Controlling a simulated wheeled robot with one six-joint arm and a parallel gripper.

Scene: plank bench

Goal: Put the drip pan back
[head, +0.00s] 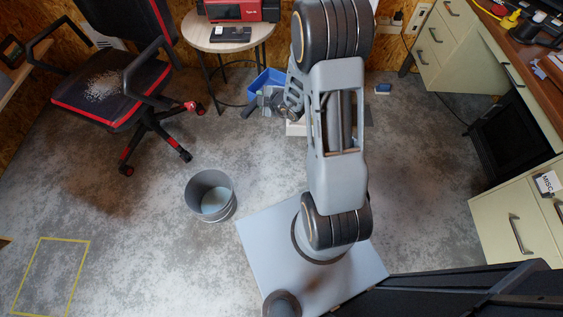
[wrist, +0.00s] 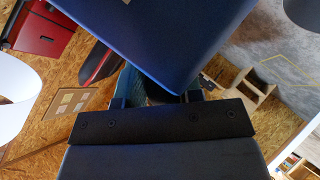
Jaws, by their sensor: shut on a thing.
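A blue pan (head: 268,80), the only thing here that looks like the drip pan, is at my gripper (head: 262,99) in the head view, in front of the round side table. In the wrist view the dark blue pan (wrist: 165,35) fills the upper middle, tilted. My gripper (wrist: 157,98) is shut on it. The fingertips and the place of grip are mostly hidden by the pan and the dark gripper body. My arm hides part of the area to the right of the pan.
A round table (head: 228,36) carries a red machine (head: 238,10). An office chair (head: 110,85) stands left. A grey bucket (head: 211,195) and a yellow floor outline (head: 52,277) lie nearer. Drawer cabinets (head: 515,235) line the right. The floor left of the bucket is clear.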

